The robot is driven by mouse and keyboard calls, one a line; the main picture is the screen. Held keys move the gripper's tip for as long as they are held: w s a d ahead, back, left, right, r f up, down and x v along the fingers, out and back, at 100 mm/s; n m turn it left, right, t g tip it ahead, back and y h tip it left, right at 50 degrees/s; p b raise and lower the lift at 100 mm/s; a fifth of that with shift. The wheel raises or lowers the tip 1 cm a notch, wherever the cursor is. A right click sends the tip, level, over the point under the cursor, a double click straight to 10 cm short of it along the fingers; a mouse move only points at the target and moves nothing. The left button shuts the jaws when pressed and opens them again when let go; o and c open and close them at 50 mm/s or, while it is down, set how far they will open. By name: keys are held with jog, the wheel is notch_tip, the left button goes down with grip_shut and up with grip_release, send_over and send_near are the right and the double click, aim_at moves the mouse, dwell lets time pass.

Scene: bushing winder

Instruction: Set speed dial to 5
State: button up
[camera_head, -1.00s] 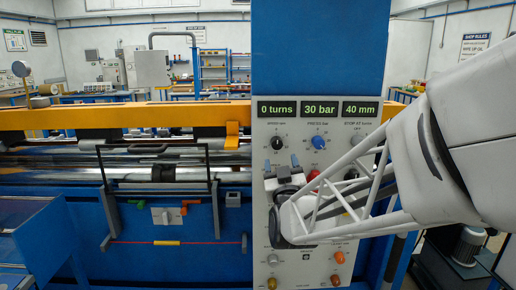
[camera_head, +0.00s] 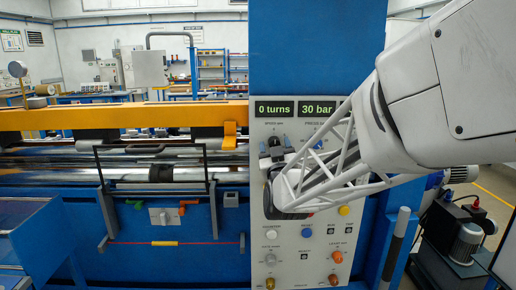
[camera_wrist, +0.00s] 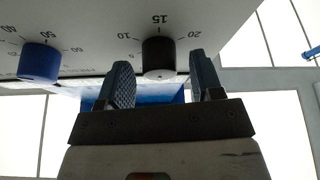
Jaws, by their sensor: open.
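The speed dial is a black knob (camera_wrist: 158,57) on the pale panel face, between the marks 10 and 20 with 15 above it in the wrist view. Its pointer is not clear to me. In the head view the dial (camera_head: 275,142) shows just above my gripper's fingers, partly covered. My gripper (camera_wrist: 160,74) is open, its two fingers apart on either side of the knob in the wrist view. Nothing is held between them. I cannot tell whether the fingers touch the knob.
A blue knob (camera_wrist: 40,62) sits beside the dial in the wrist view. Displays above read 0 turns (camera_head: 275,108) and 30 bar (camera_head: 316,108). My arm hides the third display. Several buttons and knobs, including a white one (camera_head: 271,235), fill the lower panel.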

jog(key=c, duration=0.9)
jog(key=shift+m+h, duration=0.4)
jog(key=shift+m, duration=0.1)
jog(key=m+g+h, duration=0.1)
jog(key=m+h, duration=0.1)
jog(key=m, duration=0.3)
jog(key=m+h, duration=0.2)
jog(key=m, duration=0.3)
jog(key=m+g+h, duration=0.1)
jog(key=m+h, duration=0.1)
jog(key=m, duration=0.3)
jog(key=shift+a+r+g+h, duration=0.1)
jog(key=shift+a+g+h, duration=0.1)
jog(key=shift+g+h, duration=0.15)
jog(key=shift+m, duration=0.4)
jog(key=o, duration=0.9)
